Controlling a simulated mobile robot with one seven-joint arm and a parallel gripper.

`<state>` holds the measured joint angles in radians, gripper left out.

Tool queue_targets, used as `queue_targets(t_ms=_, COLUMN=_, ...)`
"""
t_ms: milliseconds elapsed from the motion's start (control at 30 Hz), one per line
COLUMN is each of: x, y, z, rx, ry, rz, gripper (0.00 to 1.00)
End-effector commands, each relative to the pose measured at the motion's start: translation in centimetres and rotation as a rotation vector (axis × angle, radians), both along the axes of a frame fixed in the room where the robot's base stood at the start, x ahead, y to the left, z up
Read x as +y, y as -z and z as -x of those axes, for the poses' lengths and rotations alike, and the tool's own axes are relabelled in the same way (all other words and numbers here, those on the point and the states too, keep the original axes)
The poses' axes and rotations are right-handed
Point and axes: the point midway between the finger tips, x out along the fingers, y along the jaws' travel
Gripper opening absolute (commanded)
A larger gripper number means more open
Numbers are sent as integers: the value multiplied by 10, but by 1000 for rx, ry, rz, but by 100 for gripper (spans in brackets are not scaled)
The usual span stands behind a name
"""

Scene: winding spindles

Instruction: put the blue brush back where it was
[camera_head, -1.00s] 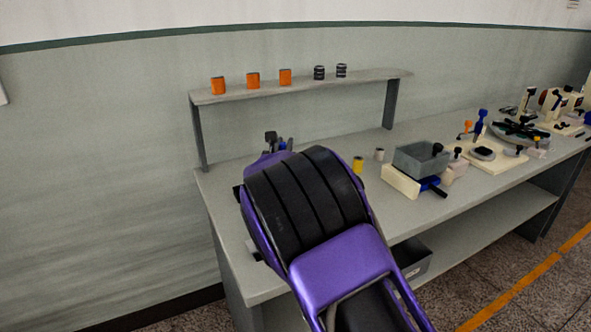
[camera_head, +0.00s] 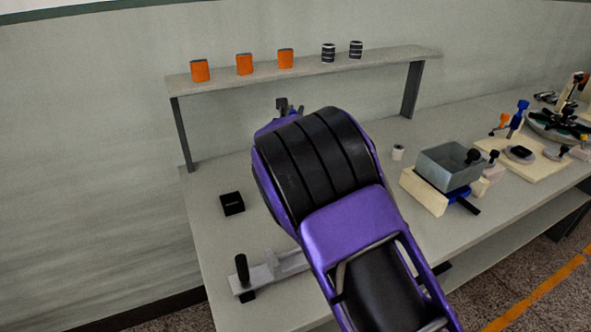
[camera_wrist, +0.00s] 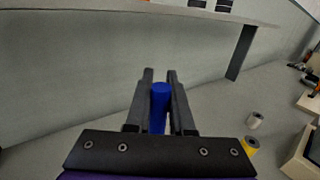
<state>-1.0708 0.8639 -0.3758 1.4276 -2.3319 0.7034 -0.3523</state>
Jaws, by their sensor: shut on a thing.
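My gripper (camera_wrist: 160,88) is shut on the blue brush in the wrist view. The blue brush (camera_wrist: 159,106) shows as a short blue cylinder between the two dark fingers, above the bench surface. Its lower part is hidden by the gripper's mount. No empty place marked for the brush can be told from these frames.
Orange spools (camera_head: 244,64) and dark striped spools (camera_head: 328,53) stand on the raised shelf (camera_head: 300,70). A black block (camera_head: 232,203) and a grey fixture with a black handle (camera_head: 242,268) are at left. A grey box (camera_head: 449,167) stands at right. Bench room lies between.

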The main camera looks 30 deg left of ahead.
Motion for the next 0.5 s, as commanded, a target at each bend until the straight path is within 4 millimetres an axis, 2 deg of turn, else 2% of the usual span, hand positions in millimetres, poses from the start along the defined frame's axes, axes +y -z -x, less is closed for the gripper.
queue_targets(t_ms=233, x=0, y=47, z=0, rx=3, ry=-1, rz=5, gripper=0)
queue_targets(t_ms=500, x=0, y=70, z=0, rx=2, ry=0, rz=3, gripper=0)
